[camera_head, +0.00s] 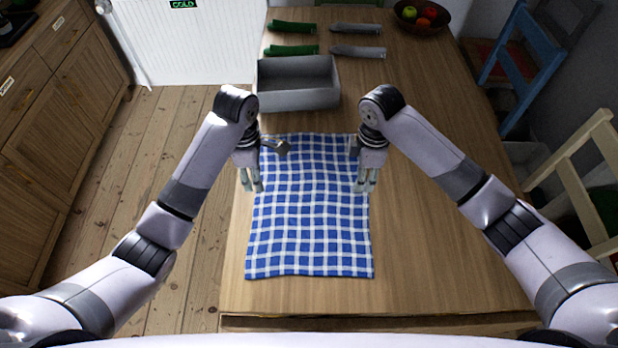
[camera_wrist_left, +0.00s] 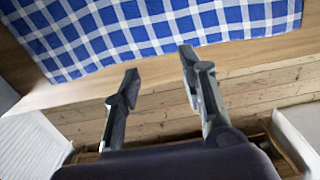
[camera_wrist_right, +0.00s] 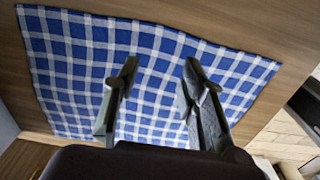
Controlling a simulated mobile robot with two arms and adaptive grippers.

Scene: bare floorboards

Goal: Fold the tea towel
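A blue and white checked tea towel (camera_head: 308,225) lies flat and spread out on the wooden table, slightly rippled. It also shows in the left wrist view (camera_wrist_left: 130,30) and the right wrist view (camera_wrist_right: 150,75). My left gripper (camera_head: 254,190) is open and empty at the towel's left edge; in its wrist view (camera_wrist_left: 155,60) the fingers are apart beside the edge. My right gripper (camera_head: 364,188) is over the towel's right edge; in its wrist view (camera_wrist_right: 155,70) the fingers are apart, with nothing gripped between them.
A grey open box (camera_head: 297,98) stands on the table behind the towel. Green items (camera_head: 291,50) and grey items (camera_head: 357,52) lie beyond it, with a fruit bowl (camera_head: 420,15) at the far right. The table (camera_head: 440,250) is clear right of the towel. Chairs (camera_head: 590,170) stand along the right.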

